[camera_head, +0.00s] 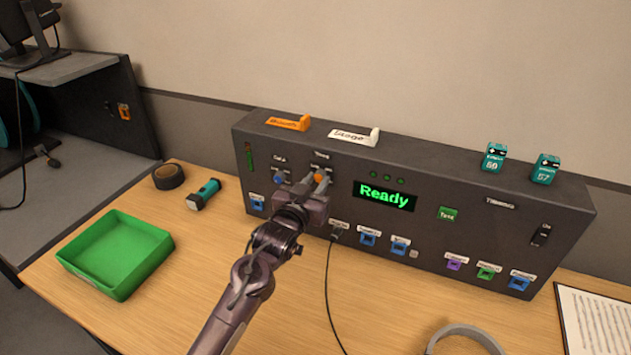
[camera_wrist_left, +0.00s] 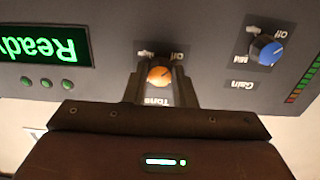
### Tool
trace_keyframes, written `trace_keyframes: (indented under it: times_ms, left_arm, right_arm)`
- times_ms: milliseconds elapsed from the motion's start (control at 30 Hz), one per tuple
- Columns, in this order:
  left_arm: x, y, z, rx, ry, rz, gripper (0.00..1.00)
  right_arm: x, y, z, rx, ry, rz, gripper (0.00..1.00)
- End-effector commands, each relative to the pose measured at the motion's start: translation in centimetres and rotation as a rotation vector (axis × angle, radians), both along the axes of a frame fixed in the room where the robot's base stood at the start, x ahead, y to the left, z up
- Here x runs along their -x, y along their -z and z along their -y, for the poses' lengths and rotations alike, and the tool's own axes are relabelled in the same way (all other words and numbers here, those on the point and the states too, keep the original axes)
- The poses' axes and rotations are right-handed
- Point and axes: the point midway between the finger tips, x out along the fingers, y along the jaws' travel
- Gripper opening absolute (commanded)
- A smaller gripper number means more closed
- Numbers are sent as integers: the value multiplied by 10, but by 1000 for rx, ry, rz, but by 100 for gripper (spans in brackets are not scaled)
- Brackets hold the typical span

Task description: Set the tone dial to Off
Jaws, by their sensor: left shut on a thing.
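The tone dial (camera_head: 319,178) is a small orange knob on the front of the dark console, under a "Tone" label. It also shows in the left wrist view (camera_wrist_left: 159,77), where the picture is upside down and an "Off" mark sits at its upper right. My left gripper (camera_head: 317,182) is at the panel, its fingers on both sides of the knob and shut on it. The fingers (camera_wrist_left: 160,88) cover part of the dial's sides. I cannot tell where the dial's pointer stands. My right gripper is not in view.
The blue gain dial (camera_head: 279,178) is close to the left of the gripper; it shows in the wrist view (camera_wrist_left: 266,50). A green "Ready" display (camera_head: 385,196) is to the right. A black cable (camera_head: 328,290) hangs from the panel. A green tray (camera_head: 115,252), flashlight (camera_head: 203,194) and tape roll (camera_head: 168,176) lie left.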

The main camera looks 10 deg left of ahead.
Motion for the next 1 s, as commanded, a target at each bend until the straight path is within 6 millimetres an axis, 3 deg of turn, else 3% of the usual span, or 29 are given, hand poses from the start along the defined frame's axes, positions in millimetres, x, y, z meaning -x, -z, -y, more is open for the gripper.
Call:
trace_keyframes:
  times_ms: [467,500,667,1000]
  left_arm:
    - [0,2,0,15,1,-7,1]
    - [0,2,0,15,1,-7,25]
    - [0,1,0,14,0,-6,46]
    - [4,1,-1,15,0,-4,46]
  right_arm:
    - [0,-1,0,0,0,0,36]
    - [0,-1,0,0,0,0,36]
    - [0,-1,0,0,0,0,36]
    - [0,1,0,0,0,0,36]
